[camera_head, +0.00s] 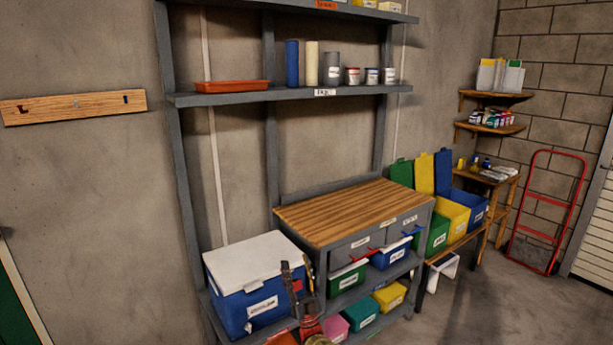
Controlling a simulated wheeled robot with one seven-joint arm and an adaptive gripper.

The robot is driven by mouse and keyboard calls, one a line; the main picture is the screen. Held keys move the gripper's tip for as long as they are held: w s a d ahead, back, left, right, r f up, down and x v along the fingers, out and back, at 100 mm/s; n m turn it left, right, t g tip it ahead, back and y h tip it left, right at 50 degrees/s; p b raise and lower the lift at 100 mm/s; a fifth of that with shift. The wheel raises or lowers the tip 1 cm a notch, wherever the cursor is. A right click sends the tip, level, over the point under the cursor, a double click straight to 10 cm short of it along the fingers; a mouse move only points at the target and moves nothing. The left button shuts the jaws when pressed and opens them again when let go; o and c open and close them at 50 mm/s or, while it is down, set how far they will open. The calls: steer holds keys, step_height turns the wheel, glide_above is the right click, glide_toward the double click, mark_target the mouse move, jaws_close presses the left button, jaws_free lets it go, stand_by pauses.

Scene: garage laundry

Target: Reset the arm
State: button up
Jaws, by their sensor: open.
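My gripper (296,265) shows at the bottom centre of the head view, in front of the blue cooler box and the shelf unit. Its two dark fingers point up and stand apart, with nothing seen between them. Red and dark parts of my arm show just below it, and the rest of the arm is cut off by the lower picture edge.
Behind my gripper are a blue cooler with white lid (247,307), a grey shelf unit (176,160) and a wooden worktop (350,210). Coloured bins, including a green one (348,279), sit below. A red hand truck (537,262) leans at right; floor (490,310) there is clear.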

steer(key=w+d+r+m+g+h+p, duration=0.1)
steer(key=w+d+r+h, duration=0.1)
steer(key=w+r, duration=0.35)
steer(key=w+d+r+m+g+h, duration=0.1)
steer(key=w+r+g+h, duration=0.15)
steer(key=r, duration=0.55)
steer(key=w+d+r+m+g+h+p, duration=0.1)
steer(key=w+d+r+h, duration=0.15)
steer(key=r, duration=0.45)
steer(key=s+d+r+g+h+p, duration=0.1)
steer(key=s+d+r+g+h, duration=0.4)
steer(key=s+r, duration=0.4)
steer(key=s+d+r+m+g+p, duration=0.15)
steer(key=s+d, duration=0.35)
steer(key=s, duration=0.5)
steer(key=s+d+f+g, duration=0.2)
steer(key=s+f+g, duration=0.1)
steer(key=s, duration=1.3)
steer(key=s+d+f+g+p, duration=0.1)
steer(key=s+f+g, duration=0.3)
steer(key=s, duration=1.2)
steer(key=s+d+f+g+h+p, duration=0.1)
steer(key=s+d+f+g, duration=0.2)
steer(key=s, duration=1.3)
step_height(320, 180, down, 4)
steer(key=shift+d+r+g, duration=0.1)
steer(key=shift+d+g, duration=0.2)
steer(key=shift+d, duration=0.15)
steer(key=shift+c, duration=0.2)
